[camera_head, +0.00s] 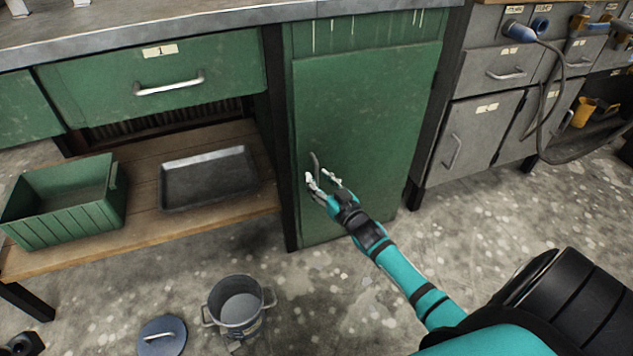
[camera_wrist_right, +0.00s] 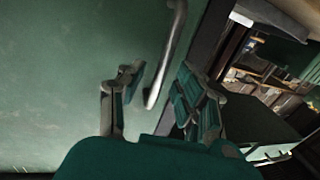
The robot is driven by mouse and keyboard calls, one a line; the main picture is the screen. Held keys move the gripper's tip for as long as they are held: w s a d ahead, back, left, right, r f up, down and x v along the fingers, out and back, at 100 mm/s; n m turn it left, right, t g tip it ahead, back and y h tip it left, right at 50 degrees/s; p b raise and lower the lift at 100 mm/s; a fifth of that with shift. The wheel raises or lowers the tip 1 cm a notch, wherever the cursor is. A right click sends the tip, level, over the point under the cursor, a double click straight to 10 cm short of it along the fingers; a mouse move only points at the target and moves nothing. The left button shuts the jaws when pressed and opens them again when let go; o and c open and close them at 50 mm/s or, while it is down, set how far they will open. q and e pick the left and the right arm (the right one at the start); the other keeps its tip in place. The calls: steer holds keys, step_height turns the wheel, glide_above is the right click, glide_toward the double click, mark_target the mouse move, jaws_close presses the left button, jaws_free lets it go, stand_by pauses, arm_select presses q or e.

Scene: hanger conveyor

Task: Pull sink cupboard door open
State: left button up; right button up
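The green sink cupboard door (camera_head: 365,110) looks shut in its frame in the head view. Its metal handle (camera_head: 315,162) is near the left edge and partly hidden by my right gripper (camera_head: 325,180). In the right wrist view the handle (camera_wrist_right: 168,55) is a long bar, and its end comes down between my two spread fingers (camera_wrist_right: 158,100). The gripper is open, and I see no finger closed on the bar. Whether a finger touches it I cannot tell. My left gripper is not clearly seen.
A wooden shelf (camera_head: 235,200) left of the door holds a green bin (camera_head: 65,215) and a dark tray (camera_head: 208,192). A metal pot (camera_head: 238,305) and a lid (camera_head: 162,337) are on the floor. Grey cabinets (camera_head: 485,125) stand to the right. Floor before the door is clear.

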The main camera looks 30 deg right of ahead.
steer(key=shift+w, duration=0.85)
steer(key=shift+c, duration=0.2)
jaws_close()
